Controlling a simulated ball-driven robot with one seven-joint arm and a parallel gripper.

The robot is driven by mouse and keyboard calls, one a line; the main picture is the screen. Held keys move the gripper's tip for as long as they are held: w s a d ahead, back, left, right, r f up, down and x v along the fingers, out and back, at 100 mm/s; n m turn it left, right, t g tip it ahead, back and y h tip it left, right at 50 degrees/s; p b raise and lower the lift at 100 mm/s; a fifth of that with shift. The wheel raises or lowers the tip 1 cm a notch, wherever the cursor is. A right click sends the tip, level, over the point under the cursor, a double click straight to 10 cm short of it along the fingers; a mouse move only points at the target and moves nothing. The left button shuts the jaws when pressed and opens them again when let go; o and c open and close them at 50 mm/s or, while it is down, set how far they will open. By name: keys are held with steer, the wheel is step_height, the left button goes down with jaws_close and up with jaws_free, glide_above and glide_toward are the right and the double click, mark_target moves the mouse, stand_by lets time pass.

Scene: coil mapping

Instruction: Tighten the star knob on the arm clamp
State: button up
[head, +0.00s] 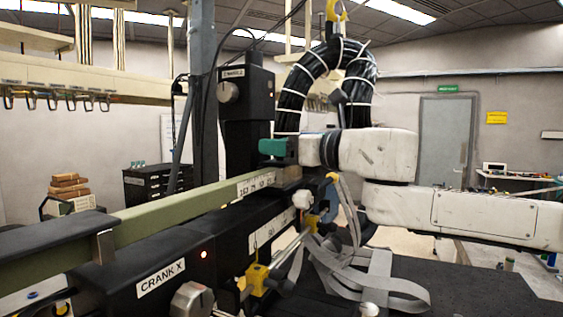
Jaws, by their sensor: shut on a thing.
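My gripper (289,151) is at the end of my white arm, which reaches in from the right. It points left, just above the near side of the green beam's right end. Its dark jaws are shut on a teal piece (272,147), whose shape is partly hidden by the jaws. I cannot tell for sure whether this piece is the star knob. A tan block (288,173) is just below the jaws on the beam.
The long green beam (178,205) runs across the black rail labelled CRANK X (160,279). A black column (248,110) stands behind. Looped black cables (292,95) hang above my wrist. Grey straps (370,283) and a yellow clamp (257,277) crowd the space below.

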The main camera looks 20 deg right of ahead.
steer(key=m+t+h, duration=0.1)
steer(key=h, duration=0.1)
steer(key=m+h, duration=0.2)
steer(key=h, duration=0.1)
steer(key=shift+a+r+m+t+b, duration=0.1)
steer(key=shift+a+m+t+b, duration=0.1)
steer(key=shift+m+t+b, duration=0.15)
steer(key=m+h, duration=0.2)
steer(key=h, duration=0.2)
steer(key=m+h, duration=0.3)
steer(key=h, duration=0.1)
steer(key=shift+h+b, duration=0.3)
steer(key=shift+h, duration=0.1)
steer(key=o, duration=1)
steer(key=shift+c, duration=0.2)
steer(key=shift+d+y, duration=0.1)
steer(key=shift+y, duration=0.4)
